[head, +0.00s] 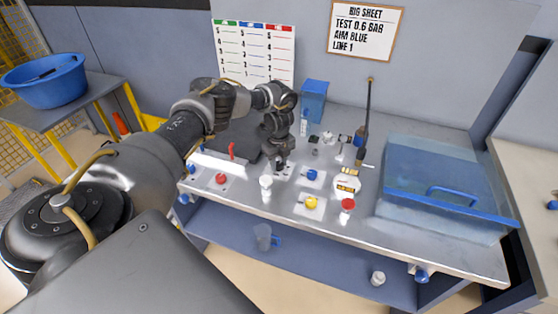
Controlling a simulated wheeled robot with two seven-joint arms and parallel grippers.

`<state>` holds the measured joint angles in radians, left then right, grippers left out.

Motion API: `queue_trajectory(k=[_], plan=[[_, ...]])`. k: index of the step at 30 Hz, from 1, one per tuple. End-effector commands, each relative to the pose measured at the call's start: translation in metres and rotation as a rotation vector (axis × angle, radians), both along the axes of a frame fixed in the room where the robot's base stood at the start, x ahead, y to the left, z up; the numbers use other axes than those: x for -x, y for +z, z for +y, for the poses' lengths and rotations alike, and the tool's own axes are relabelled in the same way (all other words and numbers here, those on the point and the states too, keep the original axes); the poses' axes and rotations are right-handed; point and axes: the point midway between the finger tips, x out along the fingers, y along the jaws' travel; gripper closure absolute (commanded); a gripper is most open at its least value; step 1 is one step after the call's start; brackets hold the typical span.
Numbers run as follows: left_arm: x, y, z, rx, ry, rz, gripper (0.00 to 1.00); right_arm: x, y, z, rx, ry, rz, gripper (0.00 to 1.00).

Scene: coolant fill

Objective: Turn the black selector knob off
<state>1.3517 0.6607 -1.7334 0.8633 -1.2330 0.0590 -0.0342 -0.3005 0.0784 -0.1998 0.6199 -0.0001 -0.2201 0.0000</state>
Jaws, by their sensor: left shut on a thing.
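My left arm reaches in from the left over the bench. My left gripper (280,163) points down at a small pale plate among the bench controls. It is shut on what appears to be the black selector knob there. The fingers hide most of the knob, so I cannot tell which way it points. My right gripper is not in view.
A red knob (221,179), a blue knob (312,174), a yellow knob (311,202) and a red-capped white container (347,205) stand nearby on the metal bench (270,206). A clear blue bin (440,205) fills the right side. A blue box (313,98) stands behind.

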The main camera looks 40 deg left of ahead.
Motion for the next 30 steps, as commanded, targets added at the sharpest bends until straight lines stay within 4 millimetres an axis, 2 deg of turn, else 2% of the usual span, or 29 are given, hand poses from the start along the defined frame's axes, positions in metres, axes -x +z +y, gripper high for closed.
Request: queue_trajectory(k=[6, 15, 30], plan=[[0.000, 0.001, 0.001, -0.002, 0.180, -0.001, 0.89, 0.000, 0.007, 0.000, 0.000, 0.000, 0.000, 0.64], [0.000, 0.001, 0.001, -0.003, 0.346, -0.001, 0.89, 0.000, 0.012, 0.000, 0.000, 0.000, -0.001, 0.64], [-0.001, 0.001, 0.002, -0.003, 0.420, -0.003, 0.89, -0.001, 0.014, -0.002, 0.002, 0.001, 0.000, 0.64]])
